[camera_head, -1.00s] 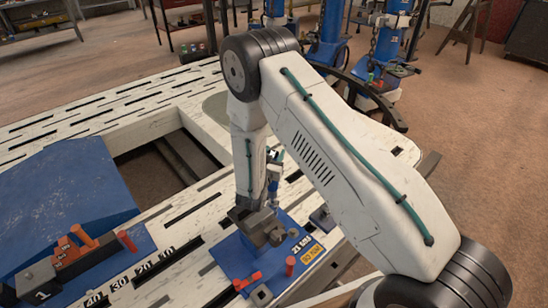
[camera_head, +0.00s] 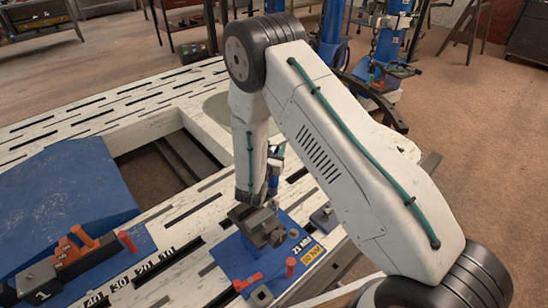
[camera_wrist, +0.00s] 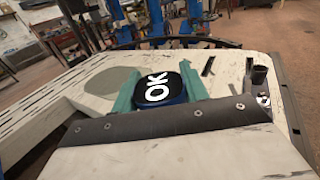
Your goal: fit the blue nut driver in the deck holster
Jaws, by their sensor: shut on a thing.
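The blue nut driver (camera_wrist: 172,101) shows in the wrist view as a blue body with a black cap marked "OK". My gripper (camera_wrist: 158,88) has its teal fingers closed on either side of it. In the head view the driver (camera_head: 272,184) is a small blue piece beside my forearm, above the deck, and my gripper (camera_head: 277,155) is mostly hidden by my arm. Its lower end is not clear. A dark upright cup (camera_wrist: 259,76) near the deck's right edge in the wrist view may be the deck holster; I cannot tell for sure.
A blue fixture plate (camera_head: 235,262) with a grey clamp and red handles lies on the slotted white deck (camera_head: 190,212). Another blue plate (camera_head: 135,242) with orange handles is at left. A wide opening lies in the frame behind.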

